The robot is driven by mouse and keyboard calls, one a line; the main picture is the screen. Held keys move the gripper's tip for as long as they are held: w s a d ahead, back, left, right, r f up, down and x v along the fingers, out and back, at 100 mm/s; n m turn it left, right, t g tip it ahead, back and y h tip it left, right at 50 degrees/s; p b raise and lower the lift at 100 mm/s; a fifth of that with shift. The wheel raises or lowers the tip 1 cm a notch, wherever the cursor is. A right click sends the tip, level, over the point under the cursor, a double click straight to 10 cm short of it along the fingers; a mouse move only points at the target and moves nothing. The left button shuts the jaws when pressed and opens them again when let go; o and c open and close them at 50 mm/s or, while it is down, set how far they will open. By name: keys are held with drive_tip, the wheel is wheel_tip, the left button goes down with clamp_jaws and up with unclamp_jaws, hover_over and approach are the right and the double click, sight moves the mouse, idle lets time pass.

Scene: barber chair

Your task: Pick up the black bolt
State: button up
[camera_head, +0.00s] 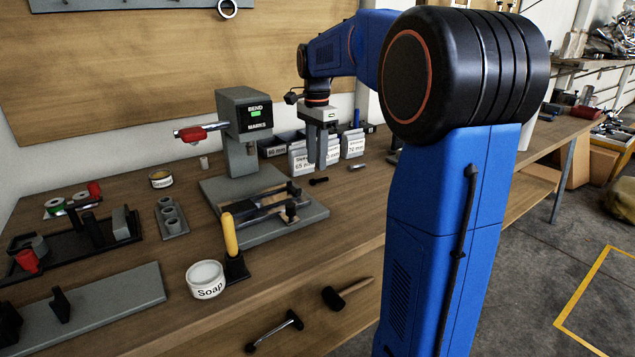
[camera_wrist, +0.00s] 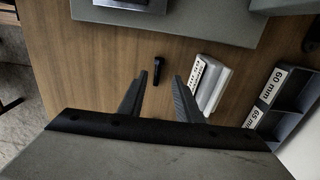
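The black bolt (camera_head: 319,181) lies on the wooden workbench, just right of the grey press base. In the wrist view the black bolt (camera_wrist: 158,74) lies beyond and between the two fingertips, apart from both. My gripper (camera_head: 318,165) points down at the bench, just above and behind the bolt. In the wrist view my gripper (camera_wrist: 160,82) is open with nothing between its fingers.
The press (camera_head: 245,135) stands left of my gripper on its grey base (camera_head: 315,212). Labelled bins (camera_head: 300,160) stand close behind my gripper. A small light cylinder (camera_head: 357,166) lies right of the bolt. A soap tub (camera_head: 206,280) stands at front left.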

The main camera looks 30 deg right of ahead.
sight(320, 181)
drive_tip(key=shift+s+f, duration=0.2)
drive_tip(key=shift+f, duration=2.4)
clamp_jaws()
